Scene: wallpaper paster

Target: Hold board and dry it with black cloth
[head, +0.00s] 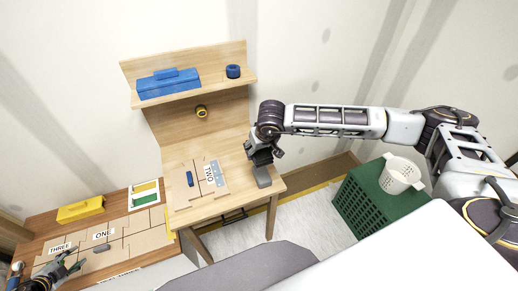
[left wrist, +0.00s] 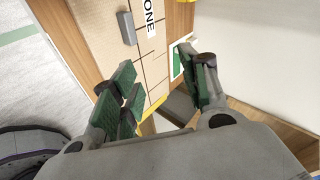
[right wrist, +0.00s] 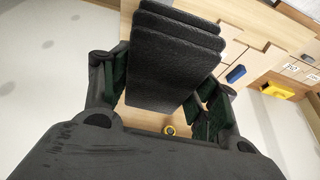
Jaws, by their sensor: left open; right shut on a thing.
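My right gripper (head: 262,156) is shut on a dark cloth (head: 264,177), held at the right edge of the upper desk. In the right wrist view the folded black cloth (right wrist: 160,65) fills the space between the fingers. A tan board (head: 214,175) marked TWO lies on that desk, left of the cloth and apart from it. More tan board (head: 130,236), marked ONE and THREE, lies on the lower left table. My left gripper (head: 66,268) is open and empty by the THREE label. The left wrist view shows its spread fingers near the board (left wrist: 95,38) marked ONE.
A blue toolbox (head: 167,85) and a blue roll (head: 233,71) stand on the shelf, above a yellow tape (head: 201,111). A yellow box (head: 80,209) and a grey block (head: 103,235) are on the lower table. A green crate (head: 365,207) with a white basket (head: 400,174) stands right.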

